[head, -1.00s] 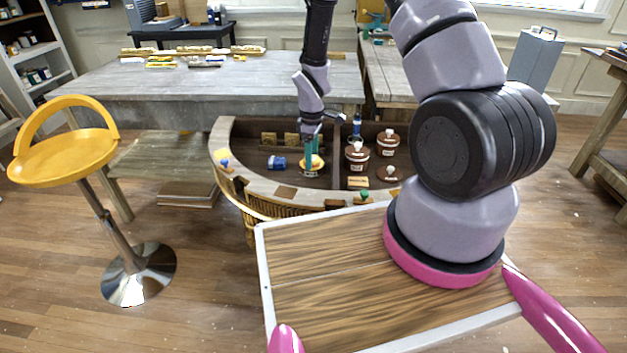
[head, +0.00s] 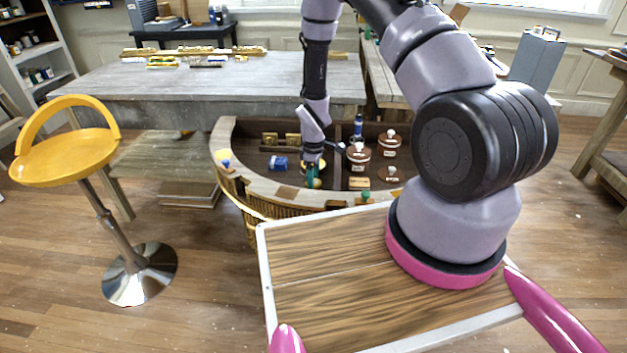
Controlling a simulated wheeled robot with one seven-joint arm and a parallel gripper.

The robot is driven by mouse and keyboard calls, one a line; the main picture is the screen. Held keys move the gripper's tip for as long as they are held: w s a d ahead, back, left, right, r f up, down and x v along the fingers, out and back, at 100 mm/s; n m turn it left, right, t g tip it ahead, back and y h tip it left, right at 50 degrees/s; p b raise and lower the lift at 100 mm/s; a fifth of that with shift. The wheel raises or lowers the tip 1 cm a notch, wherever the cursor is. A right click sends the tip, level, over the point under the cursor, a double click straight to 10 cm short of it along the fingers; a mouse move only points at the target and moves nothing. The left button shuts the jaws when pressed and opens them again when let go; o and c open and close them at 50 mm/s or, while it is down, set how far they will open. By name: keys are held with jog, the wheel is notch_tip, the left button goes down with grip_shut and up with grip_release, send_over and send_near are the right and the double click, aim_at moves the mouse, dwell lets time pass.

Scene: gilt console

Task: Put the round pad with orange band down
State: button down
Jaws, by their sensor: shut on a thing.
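My gripper (head: 313,181), with teal fingers, is low over the front part of the curved console (head: 285,205), close to its near rim. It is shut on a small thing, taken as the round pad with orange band. The fingers hide most of it, and I cannot tell whether it touches the surface. A yellow round thing (head: 308,156) shows just behind my gripper, partly covered by it.
A blue can (head: 278,163) lies left of my gripper. Brown lidded jars (head: 358,155) and a small yellow block (head: 359,183) stand to the right. A green-topped knob (head: 365,196) is on the near rim. Dark surface shows between them.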

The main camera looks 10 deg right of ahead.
jog(key=shift+c, duration=0.5)
grip_release()
jog(key=shift+f, duration=0.1)
notch_tip(320, 180, up, 12)
jog(key=shift+r, duration=0.25)
jog(key=s+d+r+m+t, duration=0.2)
jog(key=r+m, duration=0.2)
jog(key=r, duration=0.9)
jog(key=s+d+r+m+t, duration=0.1)
jog(key=s+d+r+m, duration=0.15)
jog(key=r, duration=1.05)
jog(key=s+d+r+m+t+y, duration=0.1)
jog(key=s+r+m+t, duration=0.3)
jog(key=s+r+m, duration=0.5)
jog(key=s+r+y, duration=0.1)
jog(key=s+r, duration=0.6)
jog(key=s, duration=0.2)
jog(key=shift+d+r, duration=0.2)
jog(key=shift+r, duration=0.2)
